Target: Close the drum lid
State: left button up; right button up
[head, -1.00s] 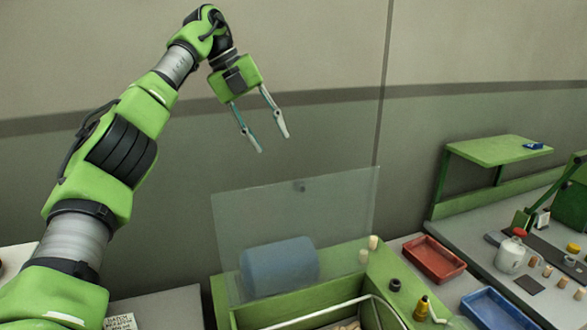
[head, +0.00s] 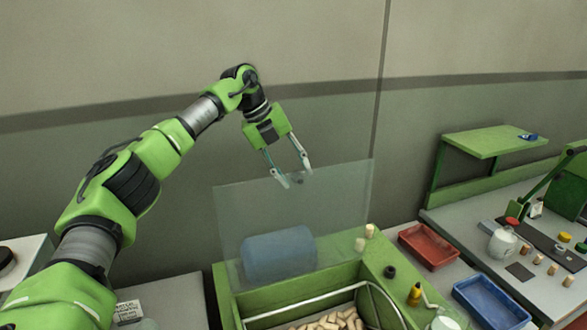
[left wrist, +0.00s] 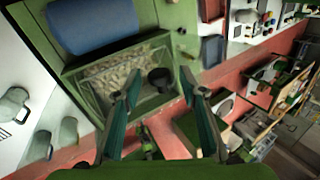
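The drum lid (head: 345,195) is a clear panel standing raised, nearly upright, at the back of the green box (head: 335,275). A blue cylinder (head: 280,257) shows through it. My left gripper (head: 296,179) is open and empty at the lid's upper edge, around where its small dark knob sits; I cannot tell if it touches. In the left wrist view, my open fingers (left wrist: 158,76) have a dark round thing (left wrist: 161,79) between their tips, which looks like the knob. Corks (left wrist: 118,78) lie in the box beyond. My right gripper is not in view.
A wire frame (head: 300,300) crosses the box's opening. A red tray (head: 429,246) and a blue tray (head: 490,302) stand to the right. The wall is close behind the lid.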

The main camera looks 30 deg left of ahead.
pick_arm(q)
jog(key=shift+w+a+f, duration=0.1)
jog(key=shift+f, duration=0.05)
jog(key=shift+c, duration=1.2)
grip_shut()
